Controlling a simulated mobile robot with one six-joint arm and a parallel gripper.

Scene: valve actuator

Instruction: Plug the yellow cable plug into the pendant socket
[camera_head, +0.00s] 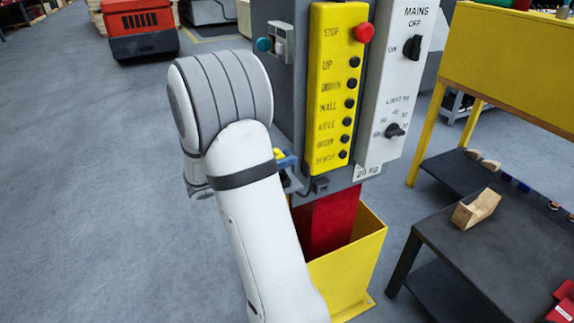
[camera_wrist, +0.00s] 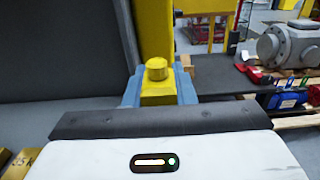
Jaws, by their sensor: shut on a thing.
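The yellow cable plug (camera_wrist: 157,82) is in the wrist view, held between the two blue fingers of my gripper (camera_wrist: 158,92). A round yellow cap tops it. In the head view only a bit of yellow (camera_head: 279,154) and a blue finger (camera_head: 288,161) show past my arm, left of the lower end of the yellow pendant (camera_head: 336,90). The pendant has a red stop button and a column of black buttons. A small dark fitting (camera_head: 320,185) sits just below the pendant; I cannot tell whether it is the socket. The plug's front end is hidden, so contact cannot be told.
A white mains switch box (camera_head: 398,85) stands right of the pendant. A red post (camera_head: 331,220) stands in a yellow guard (camera_head: 350,265) below. A dark bench (camera_head: 480,245) with a wooden block (camera_head: 476,208) is at the right.

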